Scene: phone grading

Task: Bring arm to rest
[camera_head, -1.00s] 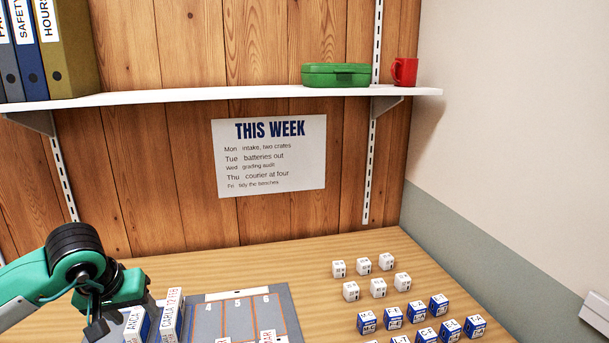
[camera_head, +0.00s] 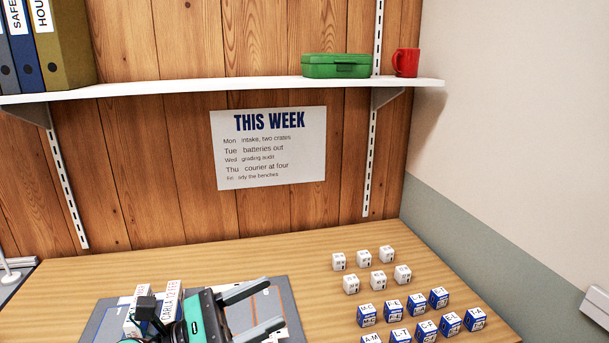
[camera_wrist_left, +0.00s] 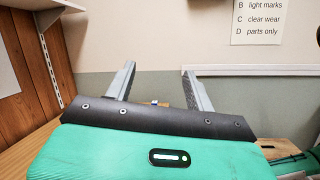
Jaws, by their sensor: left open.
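My left gripper (camera_head: 262,308) is open and empty in the head view, above the grey mat (camera_head: 284,291), with its fingers pointing right. In the left wrist view its two fingers (camera_wrist_left: 157,88) stand apart with nothing held between them. Its arm hides part of the mat. Two white boxes with printed names (camera_head: 172,299) stand on the mat just left of and behind the gripper. My right gripper is not in view.
Several small white boxes (camera_head: 378,280) and blue-and-white boxes (camera_head: 397,336) stand in rows on the wooden table (camera_head: 300,255) at right. A shelf (camera_head: 230,93) above holds binders (camera_head: 62,45), a green case (camera_head: 336,66) and a red mug (camera_head: 405,62).

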